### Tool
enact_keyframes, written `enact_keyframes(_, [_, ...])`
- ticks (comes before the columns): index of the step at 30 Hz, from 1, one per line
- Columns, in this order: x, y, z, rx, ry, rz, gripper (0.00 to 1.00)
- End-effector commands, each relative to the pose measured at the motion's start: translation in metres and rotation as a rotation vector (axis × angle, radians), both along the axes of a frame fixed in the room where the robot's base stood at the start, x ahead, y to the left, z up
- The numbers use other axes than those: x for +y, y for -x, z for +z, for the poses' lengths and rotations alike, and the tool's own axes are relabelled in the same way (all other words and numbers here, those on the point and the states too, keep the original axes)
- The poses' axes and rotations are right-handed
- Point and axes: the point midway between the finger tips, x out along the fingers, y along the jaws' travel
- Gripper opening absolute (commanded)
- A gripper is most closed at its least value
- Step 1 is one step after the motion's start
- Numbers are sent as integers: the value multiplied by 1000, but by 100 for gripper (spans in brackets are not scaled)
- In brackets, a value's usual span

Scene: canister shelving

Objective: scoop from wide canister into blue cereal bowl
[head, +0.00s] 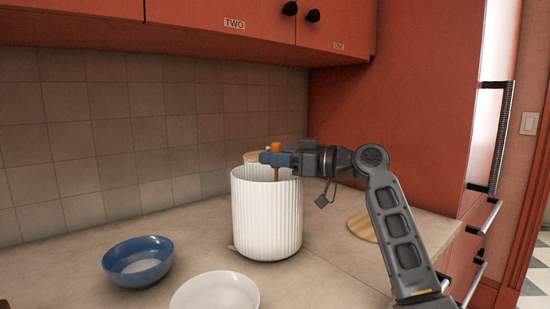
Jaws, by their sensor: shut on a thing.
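The wide canister (267,218) is white and ribbed, standing open on the counter at the middle of the head view. My gripper (278,158) is above its rim, shut on the orange-brown handle of a scoop (277,174). The handle is upright and goes down into the canister. The scoop's lower end is hidden behind the canister wall, as are the contents. The blue cereal bowl (138,267) stands on the counter to the left of the canister, apart from it. Its inside bottom looks pale.
A white bowl (215,294) stands in front of the canister, cut by the lower picture edge. A round wooden lid or board (362,227) lies to the right. Something wooden-topped (257,156) stands behind the canister. Red cabinets (210,22) hang above. The counter (75,252) is clear at left.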

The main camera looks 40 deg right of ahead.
Motion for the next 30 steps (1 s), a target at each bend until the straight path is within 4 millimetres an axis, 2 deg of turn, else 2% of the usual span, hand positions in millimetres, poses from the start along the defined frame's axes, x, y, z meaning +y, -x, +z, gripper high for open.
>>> enact_keyframes(5, [0, 0, 3, -1, 0, 0, 0])
enact_keyframes(30, [0, 0, 49, -1, 0, 0, 0])
